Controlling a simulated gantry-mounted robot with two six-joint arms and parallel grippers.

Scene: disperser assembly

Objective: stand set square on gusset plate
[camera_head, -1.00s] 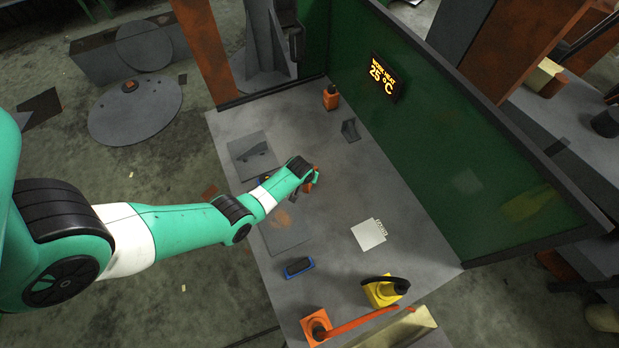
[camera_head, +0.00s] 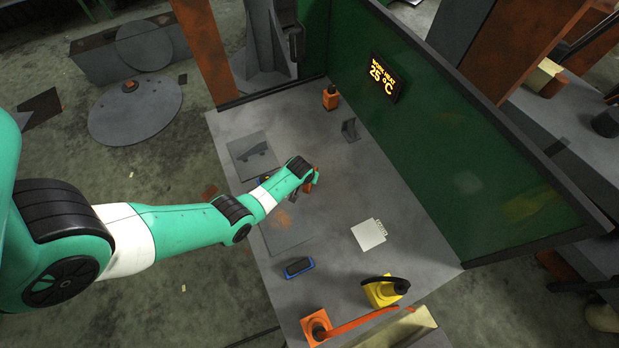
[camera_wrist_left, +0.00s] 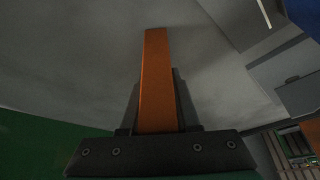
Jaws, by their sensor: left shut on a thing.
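My left gripper (camera_head: 312,184) is shut just above the middle of the bench. In the left wrist view an upright orange strip (camera_wrist_left: 156,80) stands between its dark fingers. I take this strip for part of the set square; its full shape is hidden. A small orange patch also shows at the gripper in the head view. A flat grey plate with a rusty patch (camera_head: 285,238) lies below and left of the gripper. A pale notched plate (camera_head: 368,234) lies to the lower right. Which one is the gusset plate I cannot tell. My right gripper is not in view.
A darker plate (camera_head: 243,160) lies at the back left and a small grey bracket (camera_head: 349,130) near the green panel (camera_head: 440,130). A blue-black block (camera_head: 298,268), a yellow object (camera_head: 380,292) and an orange block (camera_head: 316,326) stand toward the front. Bench around the pale plate is clear.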

